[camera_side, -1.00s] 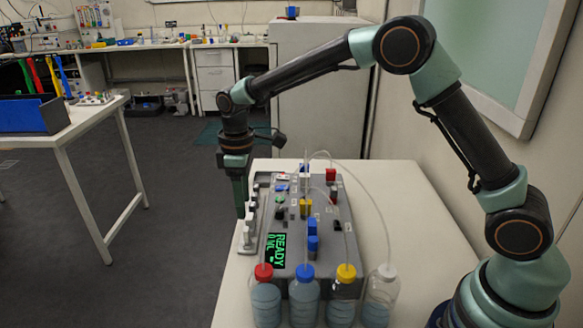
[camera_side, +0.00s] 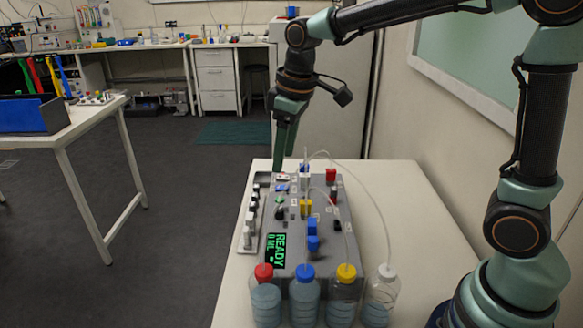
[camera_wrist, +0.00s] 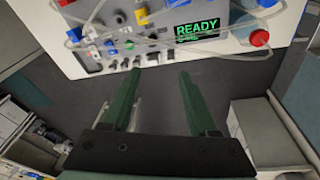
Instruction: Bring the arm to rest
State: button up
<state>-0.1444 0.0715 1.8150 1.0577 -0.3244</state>
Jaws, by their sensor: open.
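My gripper (camera_side: 283,150) hangs above the back left part of the grey bioreactor panel (camera_side: 325,250) in the side view, pointing down and apart from it. In the wrist view my gripper (camera_wrist: 163,78) shows its two green fingers spread, with nothing between them. The panel's display (camera_side: 276,250) reads READY in green; the display (camera_wrist: 196,28) also shows in the wrist view. My arm is raised, and its upper links run out of the top of the side view.
Bottles with red (camera_side: 265,298), blue (camera_side: 304,298), yellow (camera_side: 343,298) and white (camera_side: 380,298) caps stand along the panel's front. Thin tubes arch over it. The white table (camera_side: 420,215) is clear to the right. A side table (camera_side: 85,118) stands at left.

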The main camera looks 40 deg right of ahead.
jog(key=s+d+r+m+t, duration=0.1)
jog(key=s+d+m+t, duration=0.2)
jog(key=s, duration=1)
jog(key=shift+d+m, duration=1.2)
jog(key=shift+d, duration=0.3)
jog(key=shift+r, duration=0.1)
